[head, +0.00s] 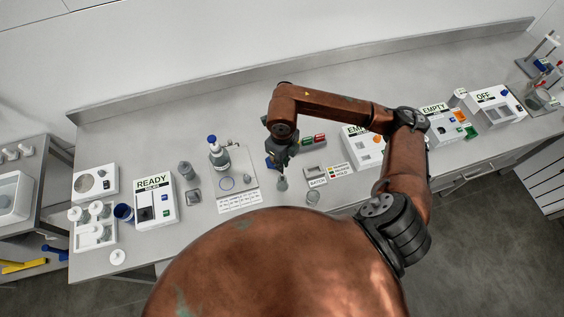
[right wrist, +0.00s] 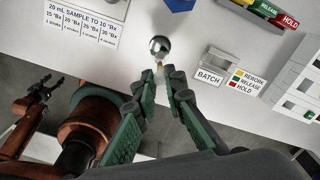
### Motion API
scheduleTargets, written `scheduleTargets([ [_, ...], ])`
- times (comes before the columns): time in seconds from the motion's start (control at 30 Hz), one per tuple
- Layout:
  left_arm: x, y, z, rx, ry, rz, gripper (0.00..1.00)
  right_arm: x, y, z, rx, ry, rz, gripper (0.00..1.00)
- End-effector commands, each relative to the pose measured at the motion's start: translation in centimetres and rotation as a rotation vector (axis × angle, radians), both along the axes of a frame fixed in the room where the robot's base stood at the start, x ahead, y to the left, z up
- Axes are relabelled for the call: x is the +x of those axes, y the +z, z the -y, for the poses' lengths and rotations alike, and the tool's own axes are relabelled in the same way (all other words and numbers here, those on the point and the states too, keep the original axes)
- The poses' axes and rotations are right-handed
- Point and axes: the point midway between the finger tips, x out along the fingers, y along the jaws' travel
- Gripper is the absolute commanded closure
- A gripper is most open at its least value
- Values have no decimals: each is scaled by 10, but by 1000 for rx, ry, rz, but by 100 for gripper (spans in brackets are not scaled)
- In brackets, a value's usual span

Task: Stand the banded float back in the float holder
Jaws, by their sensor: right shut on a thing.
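My right gripper (head: 279,163) points down over the bench in the head view. It is shut on the thin stem of the banded float (right wrist: 159,47), whose rounded silver-grey bulb shows beyond the fingertips (right wrist: 161,80) in the right wrist view. A yellowish bit of stem shows between fingertips and bulb. In the head view the float's grey bulb (head: 282,184) hangs below the fingers, roughly upright; I cannot tell if it touches the bench. I cannot make out which item is the float holder. A dark gripper (right wrist: 42,88), apparently my left, shows at the wrist view's left edge.
The BATCH tray (head: 315,173) and a label card (head: 341,171) lie right of the float. A blue-capped flask (head: 219,155) stands left, behind a printed card (head: 239,200). The READY box (head: 155,203) is farther left.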

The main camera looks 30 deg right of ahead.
Motion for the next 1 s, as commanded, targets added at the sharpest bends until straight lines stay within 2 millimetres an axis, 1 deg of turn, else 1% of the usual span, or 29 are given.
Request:
scheduleTargets([
  [0.03, 0, -7, 0, 0, 0, -1, 50, 0, -7, 0, 0, 0, 0, 100],
  [0.6, -4, -45, 0, 0, 0, -7, 50, 0, -49, 0, 0, 0, 1, 100],
  [0.8, -5, -51, 0, 0, 0, -9, 50, 0, -55, 0, 0, 0, 1, 100],
  [1.0, -5, -50, 0, 0, 0, -9, 50, 0, -55, 0, 0, 0, 1, 100],
])
